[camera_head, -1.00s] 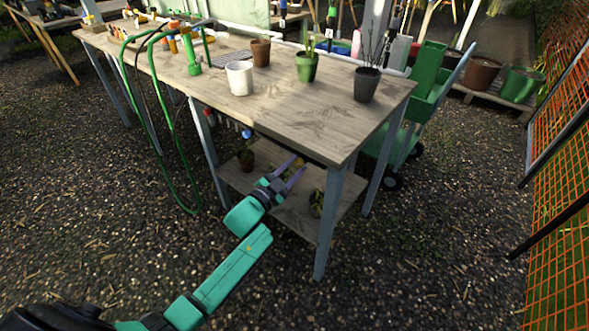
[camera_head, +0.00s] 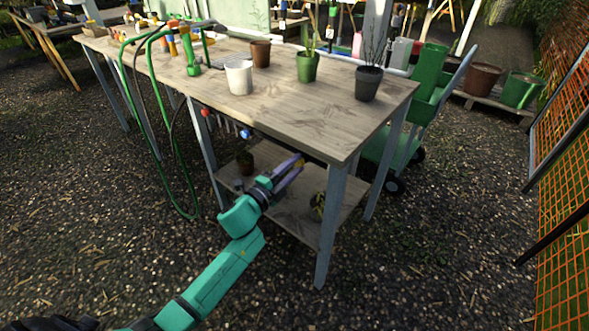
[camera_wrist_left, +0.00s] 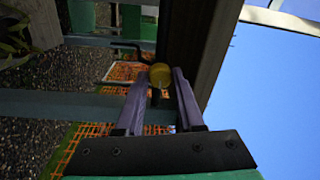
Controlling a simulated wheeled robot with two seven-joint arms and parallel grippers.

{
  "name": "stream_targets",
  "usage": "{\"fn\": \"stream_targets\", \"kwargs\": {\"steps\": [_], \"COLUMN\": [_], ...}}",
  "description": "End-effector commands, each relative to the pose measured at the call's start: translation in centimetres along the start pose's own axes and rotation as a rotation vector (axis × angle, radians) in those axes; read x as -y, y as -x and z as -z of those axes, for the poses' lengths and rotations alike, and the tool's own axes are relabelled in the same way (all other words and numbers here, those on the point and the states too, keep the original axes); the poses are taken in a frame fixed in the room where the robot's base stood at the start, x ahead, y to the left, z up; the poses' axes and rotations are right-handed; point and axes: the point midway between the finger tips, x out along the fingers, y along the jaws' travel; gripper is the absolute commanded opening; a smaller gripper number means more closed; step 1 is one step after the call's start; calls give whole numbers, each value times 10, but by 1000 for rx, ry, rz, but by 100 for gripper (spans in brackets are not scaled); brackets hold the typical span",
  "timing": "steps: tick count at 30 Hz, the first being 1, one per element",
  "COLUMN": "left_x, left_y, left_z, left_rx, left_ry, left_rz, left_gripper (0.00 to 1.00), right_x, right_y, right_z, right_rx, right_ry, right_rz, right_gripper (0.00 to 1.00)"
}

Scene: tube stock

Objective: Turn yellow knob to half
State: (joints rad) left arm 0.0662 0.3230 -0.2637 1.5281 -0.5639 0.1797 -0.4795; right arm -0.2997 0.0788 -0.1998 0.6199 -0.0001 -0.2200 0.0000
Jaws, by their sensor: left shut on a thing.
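The yellow knob (camera_wrist_left: 160,76) is round and sits beside the dark underside edge of the bench in the left wrist view. My left gripper (camera_wrist_left: 161,82) has its two purple fingers on either side of the knob, shut on it. In the head view my left gripper (camera_head: 292,170) reaches under the front edge of the wooden bench (camera_head: 310,125), near its right end. The knob cannot be made out there. Its pointer or turn angle does not show clearly. My right gripper is out of view.
Red and blue knobs (camera_head: 246,134) are on the bench front, left of the gripper. Potted plants stand on the lower shelf (camera_head: 290,222). A bench leg (camera_head: 330,228) stands right of my arm. Pots (camera_head: 240,78) stand on top. The gravel in front is clear.

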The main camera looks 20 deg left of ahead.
Motion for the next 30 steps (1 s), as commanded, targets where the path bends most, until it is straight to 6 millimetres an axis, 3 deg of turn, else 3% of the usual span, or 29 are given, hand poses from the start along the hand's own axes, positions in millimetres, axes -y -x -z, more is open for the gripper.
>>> {"fn": "stream_targets", "kwargs": {"steps": [18, 19, 21, 30], "left_x": [0, 0, 0, 0], "left_y": [0, 0, 0, 1], "left_z": [0, 0, 0, 0], "left_rx": [-3, -3, -3, -2], "left_ry": [-43, -43, -43, -42], "left_rz": [-1, -1, -1, -1], "left_gripper": [0, 48, 66, 66], "right_x": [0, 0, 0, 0], "right_y": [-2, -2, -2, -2], "right_z": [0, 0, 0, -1], "right_rx": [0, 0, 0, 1], "right_ry": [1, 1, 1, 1], "right_rz": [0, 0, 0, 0], "right_gripper": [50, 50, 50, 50]}}
